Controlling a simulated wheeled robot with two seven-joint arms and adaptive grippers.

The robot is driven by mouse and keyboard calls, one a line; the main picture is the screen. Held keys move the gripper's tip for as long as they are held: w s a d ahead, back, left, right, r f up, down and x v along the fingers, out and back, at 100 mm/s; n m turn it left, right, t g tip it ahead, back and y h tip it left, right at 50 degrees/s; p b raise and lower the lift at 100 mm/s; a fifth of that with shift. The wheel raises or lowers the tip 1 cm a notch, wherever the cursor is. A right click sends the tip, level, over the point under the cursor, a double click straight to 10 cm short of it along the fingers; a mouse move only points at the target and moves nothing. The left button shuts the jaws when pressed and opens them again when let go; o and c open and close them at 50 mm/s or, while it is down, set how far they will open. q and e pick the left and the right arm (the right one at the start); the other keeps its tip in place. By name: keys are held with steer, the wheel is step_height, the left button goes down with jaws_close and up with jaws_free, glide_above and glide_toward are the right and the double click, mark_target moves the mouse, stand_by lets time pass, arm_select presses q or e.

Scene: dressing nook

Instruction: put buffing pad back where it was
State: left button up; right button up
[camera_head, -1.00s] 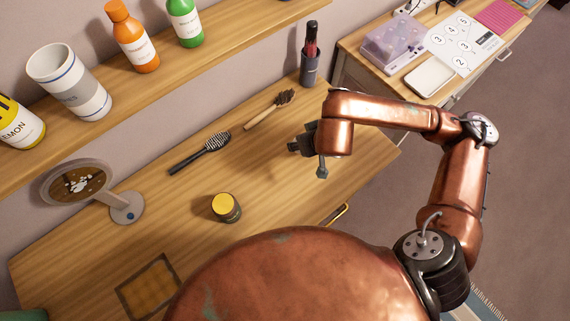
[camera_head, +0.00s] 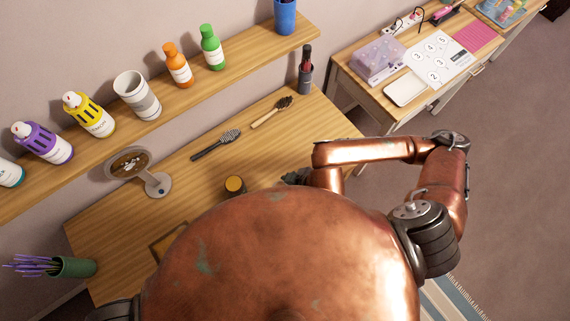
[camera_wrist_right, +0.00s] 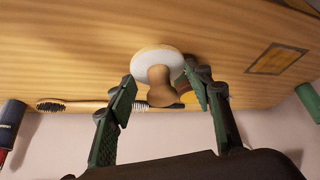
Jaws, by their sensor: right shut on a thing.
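The buffing pad shows in the right wrist view as a round white pad (camera_wrist_right: 152,62) with a wooden knob handle (camera_wrist_right: 160,88). My right gripper (camera_wrist_right: 163,90) has a finger on each side of it and is shut on it. The white disc faces away from the wrist, towards the wooden tabletop. In the head view only a dark part of the right gripper (camera_head: 298,177) shows, over the dressing table (camera_head: 205,168); my own body hides the pad there. My left gripper is not in view.
A framed square (camera_head: 168,240) lies near the front. Bottles line the shelf (camera_head: 190,98).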

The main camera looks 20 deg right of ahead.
steer(key=w+d+f+b, duration=0.1)
steer(key=w+f+b, duration=0.1)
steer(key=w+f, duration=0.1)
steer(key=w+d+f+b, duration=0.2)
steer(key=w+f+b, duration=0.1)
steer(key=w, duration=0.2)
steer(key=w+d+f+b, duration=0.1)
steer(key=w+f+b, duration=0.1)
steer(key=w, duration=0.2)
steer(key=shift+d+f+b, duration=0.15)
steer(key=shift+f+b, duration=0.25)
steer(key=shift+w+d+f, duration=0.25)
steer(key=shift+w+f, duration=0.25)
steer(key=shift+f, duration=0.2)
step_height(320, 180, down, 3)
steer(key=shift+r, duration=0.1)
steer(key=shift+f+b, duration=0.3)
steer(key=o, duration=1)
steer(key=shift+r, duration=0.1)
